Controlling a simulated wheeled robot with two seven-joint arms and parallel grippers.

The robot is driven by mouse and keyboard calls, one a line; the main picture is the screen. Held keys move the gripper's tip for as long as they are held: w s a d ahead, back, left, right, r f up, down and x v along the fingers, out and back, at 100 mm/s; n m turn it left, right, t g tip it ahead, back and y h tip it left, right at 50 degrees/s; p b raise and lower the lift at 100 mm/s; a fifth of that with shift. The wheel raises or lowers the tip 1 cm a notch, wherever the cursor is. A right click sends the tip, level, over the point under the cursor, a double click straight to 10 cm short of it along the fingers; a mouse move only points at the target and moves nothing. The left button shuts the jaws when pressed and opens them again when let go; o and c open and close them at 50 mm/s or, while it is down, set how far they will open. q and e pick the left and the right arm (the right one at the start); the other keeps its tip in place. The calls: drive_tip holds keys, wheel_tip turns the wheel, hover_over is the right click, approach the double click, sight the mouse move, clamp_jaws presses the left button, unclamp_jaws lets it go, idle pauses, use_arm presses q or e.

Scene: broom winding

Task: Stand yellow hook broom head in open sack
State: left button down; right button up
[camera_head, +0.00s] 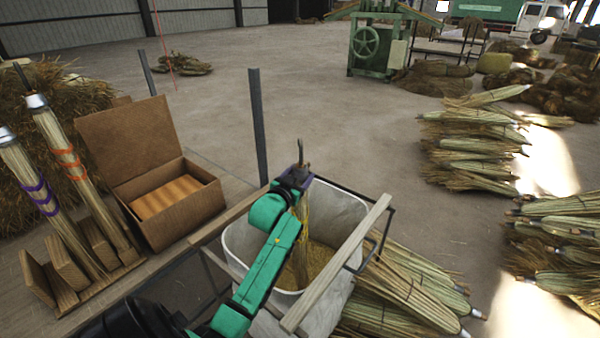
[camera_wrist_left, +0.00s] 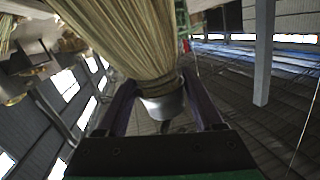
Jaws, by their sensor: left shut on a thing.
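The yellow hook broom head (camera_head: 301,232) hangs upright, hook up and bristles down, inside the mouth of the open white sack (camera_head: 240,242). My left gripper (camera_head: 297,178) is shut on its upper end, just below the dark hook. In the left wrist view, the gripper fingers flank the silver collar of the broom head (camera_wrist_left: 125,35), and the straw spreads away from them. Yellow strands show along the straw in the head view. Tan material fills the sack's inside, and I cannot tell whether the bristle tips touch the bottom. My right gripper is not in view.
A wooden bar (camera_head: 338,262) crosses the sack's right side. At left, a rack (camera_head: 88,285) holds broom heads with purple and orange bands beside an open cardboard box (camera_head: 175,212). A grey post (camera_head: 258,125) stands behind the sack. Straw bundles (camera_head: 405,290) lie at right.

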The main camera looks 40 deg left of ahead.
use_arm(q)
wheel_tip(320, 180, down, 8)
drive_tip(key=b, duration=0.4)
drive_tip(key=shift+b, duration=0.4)
unclamp_jaws()
drive_tip(key=shift+s, duration=0.1)
drive_tip(key=p+v, duration=0.1)
drive_tip(key=v, duration=1.3)
drive_tip(key=shift+s, duration=0.2)
